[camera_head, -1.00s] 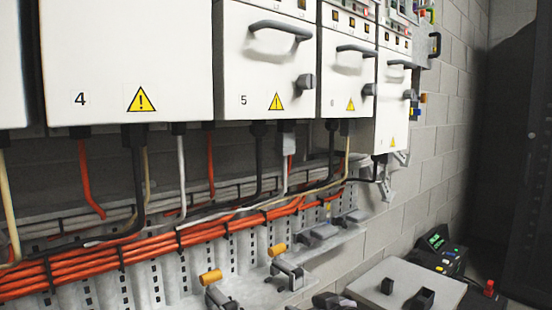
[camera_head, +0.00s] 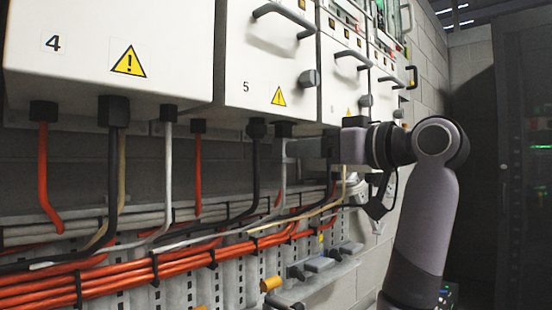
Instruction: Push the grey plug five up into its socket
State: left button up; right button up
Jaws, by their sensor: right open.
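Cabinet 5 (camera_head: 262,62) is a white box marked 5. Under its right part is a black socket (camera_head: 284,129). The grey plug (camera_head: 281,150) shows just below the socket, with a grey cable (camera_head: 283,185) hanging from it. My right gripper (camera_head: 294,148) reaches in from the right with its grey fingers at the plug's height. It is open, with the fingertips beside or around the plug; contact cannot be told. The fingers partly hide the plug, and any gap to the socket is hard to see. My left gripper is not in view.
A black cable (camera_head: 256,165) hangs close to the left of the plug. Orange cables (camera_head: 150,265) run along the wall below. Cabinet 4 (camera_head: 110,50) is at left. An orange-tipped lever (camera_head: 271,284) juts out at the bottom. A dark rack (camera_head: 522,170) stands at right.

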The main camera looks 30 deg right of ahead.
aim_at(283, 149)
jog(key=x, duration=0.6)
jog(key=shift+w+a+r, duration=0.2)
jog(key=shift+w, duration=0.15)
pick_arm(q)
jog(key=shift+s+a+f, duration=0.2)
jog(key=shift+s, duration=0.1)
